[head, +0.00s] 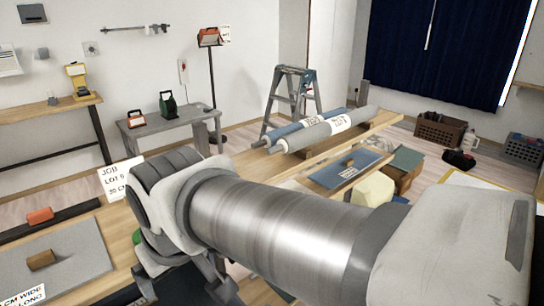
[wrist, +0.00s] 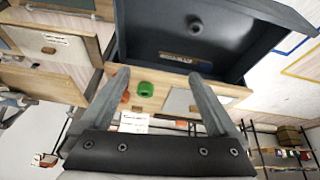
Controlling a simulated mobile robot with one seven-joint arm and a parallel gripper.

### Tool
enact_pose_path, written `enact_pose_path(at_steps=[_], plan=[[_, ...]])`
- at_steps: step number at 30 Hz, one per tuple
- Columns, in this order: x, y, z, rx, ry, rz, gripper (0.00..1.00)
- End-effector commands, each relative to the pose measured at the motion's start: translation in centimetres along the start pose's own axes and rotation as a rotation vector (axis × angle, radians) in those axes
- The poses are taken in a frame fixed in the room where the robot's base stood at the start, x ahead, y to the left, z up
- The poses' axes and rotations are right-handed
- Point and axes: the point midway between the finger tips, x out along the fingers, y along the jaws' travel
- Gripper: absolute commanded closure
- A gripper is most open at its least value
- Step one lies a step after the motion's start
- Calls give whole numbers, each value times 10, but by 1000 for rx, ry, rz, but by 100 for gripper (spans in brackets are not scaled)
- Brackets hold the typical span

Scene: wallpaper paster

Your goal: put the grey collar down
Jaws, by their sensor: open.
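A small round grey collar (wrist: 195,24) with a hole shows in the wrist view. It appears to lie on the floor of a dark open tray (wrist: 222,62). My gripper (wrist: 160,75) is open, with nothing between its fingers. The collar is beyond the fingertips and apart from them. In the head view my arm covers much of the bench, and my gripper's fingers show only in part near the bottom. I cannot make out the collar there.
A green ring (wrist: 146,89) and an orange piece (wrist: 125,97) are on the wooden bench beside the tray. In the head view a grey sheet (head: 75,250) bears a wooden block (head: 40,260).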

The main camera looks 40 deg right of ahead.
Motion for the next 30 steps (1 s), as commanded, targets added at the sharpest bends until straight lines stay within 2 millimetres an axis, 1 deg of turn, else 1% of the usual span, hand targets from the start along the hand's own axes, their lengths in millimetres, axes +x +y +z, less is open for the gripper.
enact_pose_path(at_steps=[1, 3, 8, 18, 22, 26, 30], plan=[[-8, 2, 6, 21, 25, -2, 5], [-15, 5, 13, 44, 44, -6, 5], [-22, 7, 22, 72, 67, -12, 5], [-23, 7, 23, 75, 69, -14, 5], [-30, 7, 20, 74, 69, -14, 5], [-47, 8, 12, 74, 69, -14, 5], [-76, 10, -1, 74, 69, -14, 5]])
